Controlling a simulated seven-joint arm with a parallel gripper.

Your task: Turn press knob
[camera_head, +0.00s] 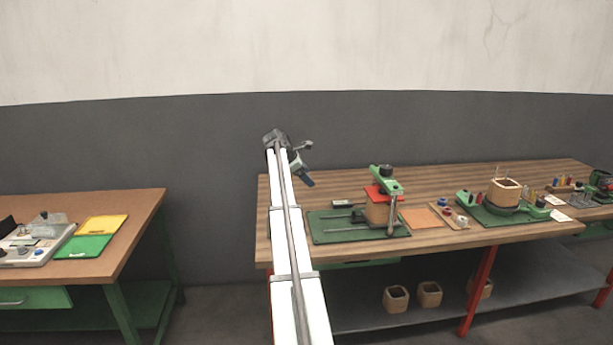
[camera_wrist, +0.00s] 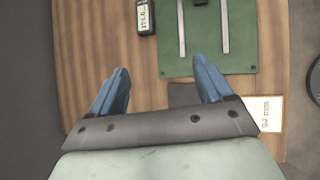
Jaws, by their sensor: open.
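The press stands on the wooden bench in the head view, with a red plate (camera_head: 383,192) over a tan coil block (camera_head: 377,213) and a green top arm (camera_head: 384,178). A dark upright handle or rod shows at its right side. I cannot tell which part is the knob. My gripper (camera_head: 309,181) is in the air left of the press, above the bench's left end. In the wrist view its two blue fingers (camera_wrist: 164,82) are apart with nothing between them. The press's green base plate (camera_wrist: 249,52) shows ahead of them; the press top is out of that view.
A small black device with a display (camera_wrist: 146,17) lies on the bench left of the base plate. A white card (camera_wrist: 264,113) marked in mm lies at right. Another coil fixture (camera_head: 503,190) stands farther right. A second table (camera_head: 125,221) stands at left, across a gap.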

